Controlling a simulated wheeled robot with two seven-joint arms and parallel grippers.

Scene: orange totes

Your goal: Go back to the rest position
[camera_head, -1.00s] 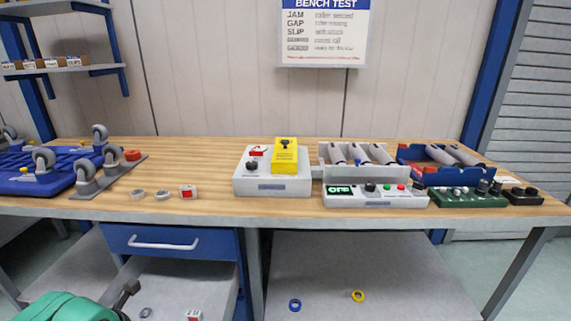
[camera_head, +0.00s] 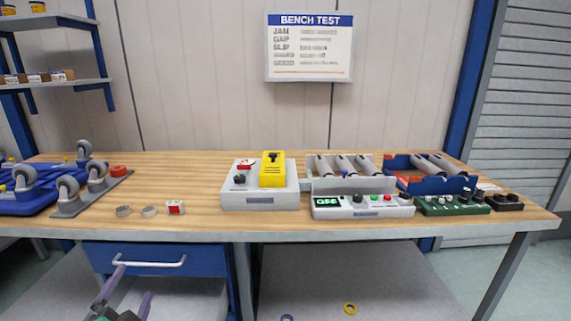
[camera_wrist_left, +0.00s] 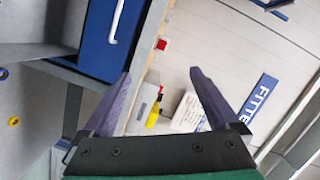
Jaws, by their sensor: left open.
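My left gripper (camera_head: 134,281) is at the lower left of the head view, in front of the blue drawer (camera_head: 205,260) under the bench. Its two purple fingers stand apart with nothing between them. In the left wrist view my left gripper (camera_wrist_left: 160,73) also shows spread and empty, with the blue drawer to its left. The bench and its devices show beyond the fingers there. My right gripper is not in view.
The wooden bench (camera_head: 270,223) carries caster wheels at left, small rings, a grey box (camera_head: 260,200) with a yellow block, a control panel (camera_head: 365,212) and roller trays. A blue ring and a yellow ring (camera_head: 349,309) lie on the surface below.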

